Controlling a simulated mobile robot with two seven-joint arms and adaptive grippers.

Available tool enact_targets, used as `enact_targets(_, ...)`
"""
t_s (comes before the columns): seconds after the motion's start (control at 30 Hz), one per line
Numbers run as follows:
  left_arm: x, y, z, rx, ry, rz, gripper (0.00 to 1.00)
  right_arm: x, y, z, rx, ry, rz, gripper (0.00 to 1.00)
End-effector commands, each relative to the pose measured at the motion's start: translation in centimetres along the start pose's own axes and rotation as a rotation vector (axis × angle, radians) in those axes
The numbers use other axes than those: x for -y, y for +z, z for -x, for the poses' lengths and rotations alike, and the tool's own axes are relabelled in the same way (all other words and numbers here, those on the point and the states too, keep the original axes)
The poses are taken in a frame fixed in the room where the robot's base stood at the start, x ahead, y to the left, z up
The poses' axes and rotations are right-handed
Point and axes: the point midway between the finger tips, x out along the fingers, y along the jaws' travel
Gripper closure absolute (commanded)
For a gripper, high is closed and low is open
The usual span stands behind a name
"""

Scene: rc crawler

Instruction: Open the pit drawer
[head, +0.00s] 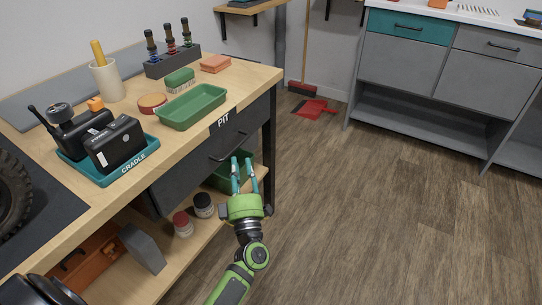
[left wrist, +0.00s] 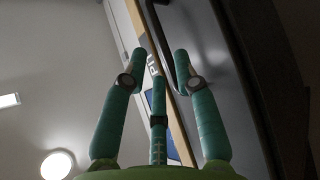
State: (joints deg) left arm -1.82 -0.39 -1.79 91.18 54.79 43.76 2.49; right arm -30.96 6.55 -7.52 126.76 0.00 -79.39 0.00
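The pit drawer (head: 195,163) is a dark grey front under the wooden workbench top, below the PIT label (head: 223,121). It looks closed, flush with the bench. Its dark bar handle (head: 229,147) runs along the front. My left gripper (head: 242,160) has teal fingers on a green body and is open, just below and in front of the handle's right end. In the left wrist view the fingertips (left wrist: 159,57) are apart, with the dark handle (left wrist: 163,38) beyond them. Contact with the handle cannot be told. My right gripper is not in view.
The bench top holds a green tray (head: 192,107), a teal cradle (head: 121,171) with black devices, a cup and a bottle rack. A lower shelf (head: 205,228) carries jars (head: 183,224) and an orange box. Open wood floor (head: 370,220) lies right, with grey cabinets (head: 400,65) beyond.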

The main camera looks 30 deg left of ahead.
Motion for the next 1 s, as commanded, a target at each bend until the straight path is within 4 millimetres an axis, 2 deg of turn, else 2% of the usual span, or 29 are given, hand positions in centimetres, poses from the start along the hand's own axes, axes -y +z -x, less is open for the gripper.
enact_targets(0.4, -0.1, 0.0, -5.8, 0.001, 0.004, -0.002, 0.70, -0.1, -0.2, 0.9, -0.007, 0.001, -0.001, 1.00)
enact_targets(0.57, -0.1, 0.0, -6.7, 0.002, 0.002, -0.002, 0.70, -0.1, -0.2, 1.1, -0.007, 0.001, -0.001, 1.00)
enact_targets(0.8, -0.1, 0.0, -6.8, 0.002, 0.002, -0.003, 0.70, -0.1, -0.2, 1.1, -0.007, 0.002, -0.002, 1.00)
enact_targets(0.9, -0.1, 0.0, -6.8, 0.003, 0.002, -0.003, 1.00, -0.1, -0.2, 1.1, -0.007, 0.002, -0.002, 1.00)
enact_targets(1.0, -0.1, 0.0, -6.8, 0.003, 0.002, -0.004, 1.00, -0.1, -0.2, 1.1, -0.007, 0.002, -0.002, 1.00)
